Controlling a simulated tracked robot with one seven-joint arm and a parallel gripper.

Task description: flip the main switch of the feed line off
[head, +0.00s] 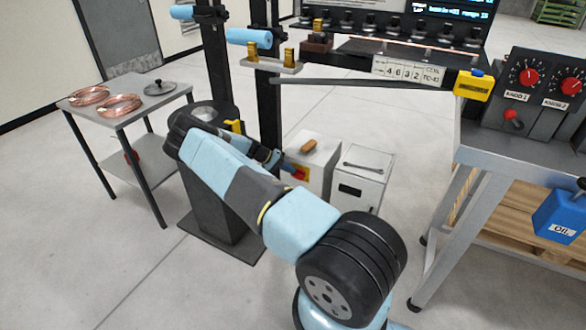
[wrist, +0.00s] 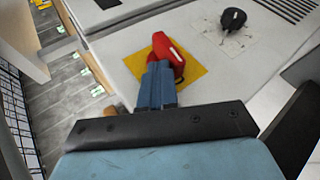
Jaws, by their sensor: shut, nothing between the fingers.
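The main switch, a red rotary handle (wrist: 172,55) on a yellow square plate (wrist: 205,72), sits on a light grey box (wrist: 120,62) in the wrist view. The red handle also shows small in the head view (head: 298,174), on the side of the low grey box (head: 318,152). My gripper (wrist: 160,68) is shut and empty, its blue fingers together. Its fingertips are at the handle's edge and overlap it in the wrist view; I cannot tell whether they touch. In the head view my gripper (head: 286,168) reaches the box from the left.
A black knob (wrist: 232,19) sits beyond the plate on the same face. A white cabinet (head: 362,183) stands right of the box. A side table (head: 122,112) with copper coils (head: 120,105) stands left. A bench with a control panel (head: 540,85) stands right.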

